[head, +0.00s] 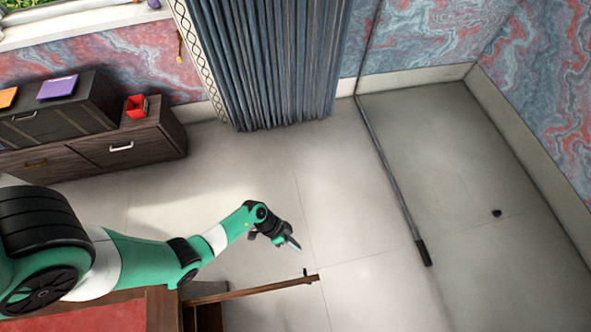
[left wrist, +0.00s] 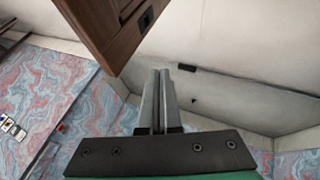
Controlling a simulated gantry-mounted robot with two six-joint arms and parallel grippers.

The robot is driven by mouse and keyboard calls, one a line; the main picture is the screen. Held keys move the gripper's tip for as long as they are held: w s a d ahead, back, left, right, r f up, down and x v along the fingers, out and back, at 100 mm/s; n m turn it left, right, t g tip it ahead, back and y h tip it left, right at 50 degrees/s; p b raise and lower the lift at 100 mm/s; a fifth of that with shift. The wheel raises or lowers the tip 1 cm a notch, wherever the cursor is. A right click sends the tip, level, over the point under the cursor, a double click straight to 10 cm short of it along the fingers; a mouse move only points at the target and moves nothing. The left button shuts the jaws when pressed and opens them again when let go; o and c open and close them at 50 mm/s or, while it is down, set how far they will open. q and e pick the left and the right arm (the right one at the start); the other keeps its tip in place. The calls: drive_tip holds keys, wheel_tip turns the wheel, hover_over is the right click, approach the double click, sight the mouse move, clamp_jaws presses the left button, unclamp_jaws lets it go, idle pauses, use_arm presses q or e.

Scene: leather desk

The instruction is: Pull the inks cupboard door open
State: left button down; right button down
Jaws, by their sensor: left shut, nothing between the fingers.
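The inks cupboard door (head: 255,289) is a brown wooden panel at the bottom of the head view. It stands swung out to the right from the desk, seen mostly along its top edge. A small dark handle (head: 305,272) sits near its free end. In the left wrist view the door (left wrist: 115,25) fills the upper middle, with its dark handle (left wrist: 146,20) on its face. My left gripper (head: 294,244) is shut and empty, apart from the door, just above its free end in the head picture. Its closed fingers also show in the left wrist view (left wrist: 161,72). My right gripper is out of view.
The desk has a red leather top (head: 100,314) at lower left. A low dark-wood cabinet (head: 90,152) with a black box (head: 62,112) and a red holder (head: 136,106) stands by the wall. Pale floor (head: 370,275) lies clear right of the door.

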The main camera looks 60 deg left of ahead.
use_arm(q)
drive_tip(key=s+a+r+p, duration=0.1)
drive_tip(key=a+r+p, duration=0.5)
drive_tip(key=a+r, duration=0.2)
drive_tip(key=shift+s+a, duration=0.15)
drive_tip(key=shift+a, duration=0.55)
